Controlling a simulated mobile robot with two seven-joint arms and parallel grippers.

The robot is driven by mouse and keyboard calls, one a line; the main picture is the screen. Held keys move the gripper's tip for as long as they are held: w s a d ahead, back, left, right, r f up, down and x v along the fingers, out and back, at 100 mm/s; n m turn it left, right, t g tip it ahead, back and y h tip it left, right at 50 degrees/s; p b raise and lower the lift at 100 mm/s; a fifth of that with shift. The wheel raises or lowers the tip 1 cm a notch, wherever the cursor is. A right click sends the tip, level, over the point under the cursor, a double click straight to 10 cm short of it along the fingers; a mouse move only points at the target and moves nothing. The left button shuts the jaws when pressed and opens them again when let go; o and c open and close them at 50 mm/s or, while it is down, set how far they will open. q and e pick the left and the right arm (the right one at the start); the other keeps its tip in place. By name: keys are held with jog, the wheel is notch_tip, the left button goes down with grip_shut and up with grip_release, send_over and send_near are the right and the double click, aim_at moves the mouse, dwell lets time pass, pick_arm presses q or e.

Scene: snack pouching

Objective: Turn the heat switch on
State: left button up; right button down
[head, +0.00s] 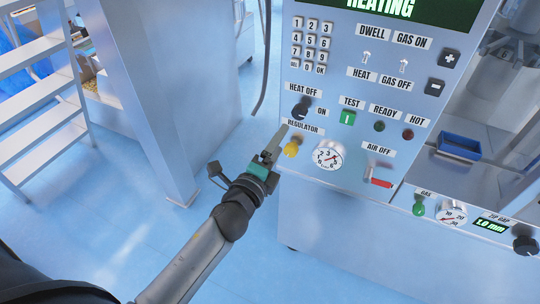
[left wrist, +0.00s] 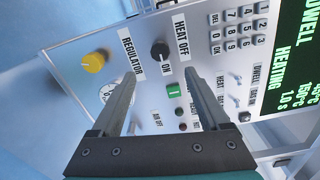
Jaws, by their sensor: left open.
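The heat switch is a black round knob (head: 300,109) on the machine's sloped grey panel (head: 335,178), between the labels HEAT OFF and ON. I cannot clearly tell which label it points to. It also shows in the left wrist view (left wrist: 160,52), just beyond the fingertips and roughly centred between them. My left gripper (head: 277,142) is open and empty, just below and left of the knob in the head view, apart from it as far as I can see. It also shows in the left wrist view (left wrist: 160,78). My right gripper is not in view.
A yellow regulator knob (head: 291,150) and a gauge (head: 328,155) sit close below the switch. A green TEST button (head: 348,117) and a red-handled air valve (head: 380,183) are to the right. The display (left wrist: 292,75) reads HEATING. A blue tray (head: 460,146) stands further right.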

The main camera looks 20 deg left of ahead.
pick_arm(q)
jog(key=shift+s+a, duration=0.1)
jog(key=shift+s, duration=1.95)
jog(key=s+f+n+g+b, duration=0.1)
jog(key=s+f+n+g, duration=0.25)
jog(key=f, duration=0.75)
jog(key=s+f+n+g+b, duration=0.1)
jog(key=s+f+n+g, duration=0.2)
jog(key=f, duration=0.9)
jog(key=s+f+n+g+b, duration=0.25)
jog(key=s+f, duration=0.25)
jog(key=f, duration=0.6)
jog(key=s+f+n+g, duration=0.2)
jog(key=s+f, duration=0.4)
jog(key=s, duration=0.3)
jog(key=s+f+n+g+b, duration=0.1)
jog(key=s+f+n+g, duration=0.2)
jog(key=s+f, duration=0.3)
jog(key=s+a+f+n+g+b, duration=0.1)
jog(key=s+f+n, duration=0.3)
jog(key=s, duration=0.8)
notch_tip(320, 180, down, 2)
jog(key=shift+f+g+y, duration=0.25)
jog(key=shift+g+y, duration=0.05)
jog(key=shift+g, duration=0.6)
jog(key=shift+a, duration=0.1)
